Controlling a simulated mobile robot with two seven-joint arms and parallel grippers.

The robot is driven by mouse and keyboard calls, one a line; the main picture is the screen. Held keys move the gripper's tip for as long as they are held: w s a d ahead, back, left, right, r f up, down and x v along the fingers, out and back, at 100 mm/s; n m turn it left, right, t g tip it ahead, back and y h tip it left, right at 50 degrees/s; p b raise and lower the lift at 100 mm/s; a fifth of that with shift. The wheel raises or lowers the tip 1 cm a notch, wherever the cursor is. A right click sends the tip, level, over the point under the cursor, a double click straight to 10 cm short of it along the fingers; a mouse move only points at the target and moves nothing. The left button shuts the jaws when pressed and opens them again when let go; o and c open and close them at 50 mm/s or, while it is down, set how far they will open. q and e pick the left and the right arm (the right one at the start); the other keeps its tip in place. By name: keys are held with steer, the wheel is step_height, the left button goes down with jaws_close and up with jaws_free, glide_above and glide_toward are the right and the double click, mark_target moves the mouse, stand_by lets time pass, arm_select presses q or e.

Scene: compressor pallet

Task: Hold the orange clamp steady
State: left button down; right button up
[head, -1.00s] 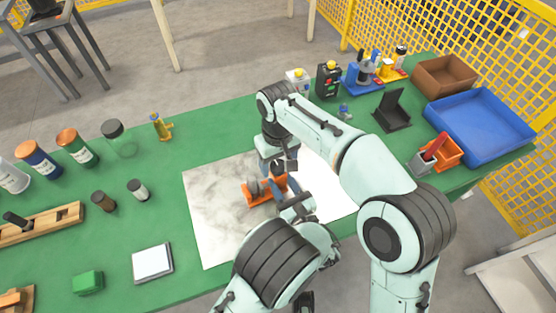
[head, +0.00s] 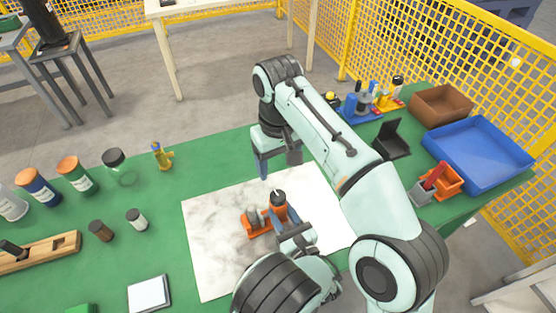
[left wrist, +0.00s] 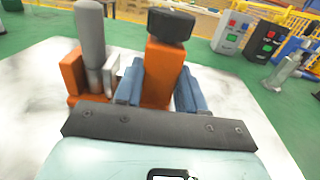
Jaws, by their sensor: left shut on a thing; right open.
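The orange clamp (head: 250,231) stands on a white marbled sheet (head: 215,265) on the green table. It has a grey upright rod and an orange block topped by a dark round knob. My left gripper (head: 284,219) is shut on the block from the near right side. In the left wrist view the clamp (left wrist: 164,62) shows with a blue finger of the gripper (left wrist: 158,92) on each side of the block, below the knob. My right gripper (head: 277,168) is open and empty behind and above the clamp, apart from it.
Brown (head: 441,104) and blue (head: 478,155) bins, a black stand (head: 391,140) and an orange holder (head: 443,182) are at the right. Several jars and a wooden rack (head: 40,252) are at the left. A yellow-brass fitting (head: 161,156) stands behind the sheet. The sheet's left part is clear.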

stand_by(0.3)
arm_select(q)
steer(key=c, duration=0.6)
jaws_free()
steer(key=shift+o, duration=0.2)
